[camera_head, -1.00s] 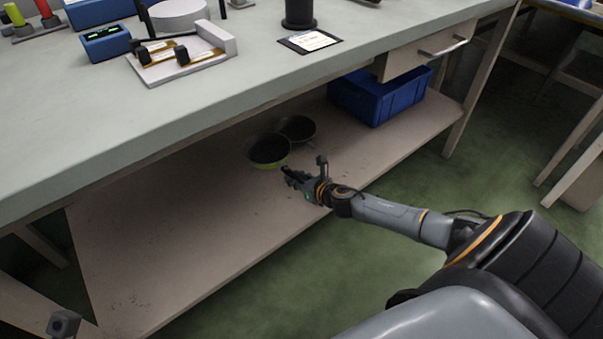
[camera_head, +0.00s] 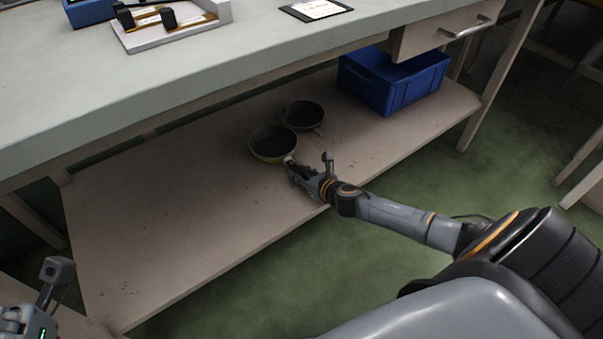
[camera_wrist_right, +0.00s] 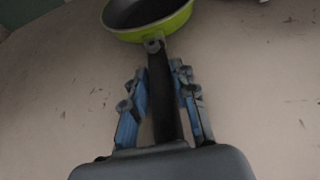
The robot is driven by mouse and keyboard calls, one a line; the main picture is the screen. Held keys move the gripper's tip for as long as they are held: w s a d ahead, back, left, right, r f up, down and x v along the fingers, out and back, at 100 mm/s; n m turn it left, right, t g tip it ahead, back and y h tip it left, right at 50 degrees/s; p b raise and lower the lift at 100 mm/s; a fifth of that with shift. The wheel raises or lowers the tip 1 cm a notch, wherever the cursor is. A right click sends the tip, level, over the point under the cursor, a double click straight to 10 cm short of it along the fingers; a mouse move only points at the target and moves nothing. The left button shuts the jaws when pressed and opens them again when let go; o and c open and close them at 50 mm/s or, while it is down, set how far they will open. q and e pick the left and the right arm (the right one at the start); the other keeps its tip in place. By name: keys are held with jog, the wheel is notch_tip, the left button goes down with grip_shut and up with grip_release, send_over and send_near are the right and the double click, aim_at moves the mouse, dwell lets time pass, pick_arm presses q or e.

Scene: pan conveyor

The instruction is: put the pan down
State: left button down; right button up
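A green-sided pan with a dark inside (camera_head: 273,143) rests on the lower shelf (camera_head: 180,215) under the workbench. It also shows at the top of the right wrist view (camera_wrist_right: 150,18), its dark handle (camera_wrist_right: 163,95) pointing back toward my right gripper. My right gripper (camera_head: 292,166) is at the handle. In the right wrist view its blue fingers (camera_wrist_right: 160,75) stand on either side of the handle, with a gap visible, so it looks open around it. My left gripper (camera_head: 22,325) shows only partly in the lower left corner; its fingertips are cut off.
A second dark pan (camera_head: 303,115) sits just behind and right of the first. A blue crate (camera_head: 392,82) stands farther right on the shelf. The bench top (camera_head: 90,110) overhangs the shelf. The shelf's left part is bare.

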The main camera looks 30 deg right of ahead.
jog(key=shift+o, duration=1.3)
jog(key=shift+r, duration=0.2)
